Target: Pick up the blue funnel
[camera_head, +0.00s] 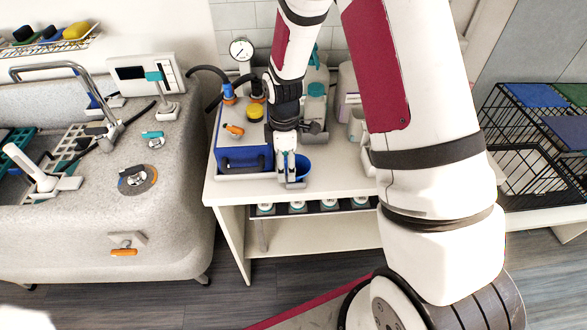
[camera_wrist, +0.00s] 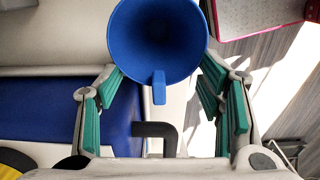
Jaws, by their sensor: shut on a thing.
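The blue funnel (camera_head: 304,167) is at the front edge of the white table, just right of the blue-fronted box, and partly hidden behind my gripper. In the wrist view, its wide round mouth (camera_wrist: 158,35) faces the camera, with a small tab on the near rim. My gripper (camera_head: 292,178) points down at it. In the wrist view, my gripper's green-padded fingers (camera_wrist: 160,78) stand on both sides of the funnel and are shut on it. I cannot tell whether the funnel's underside touches the table.
The blue-fronted box (camera_head: 243,158), with a yellow knob and orange fittings, stands close left. Bottles (camera_head: 315,103) and pale jugs stand behind. A shelf under the tabletop holds several round items (camera_head: 298,206). A grey tub (camera_head: 90,215) is at left, a black wire crate (camera_head: 515,150) at right.

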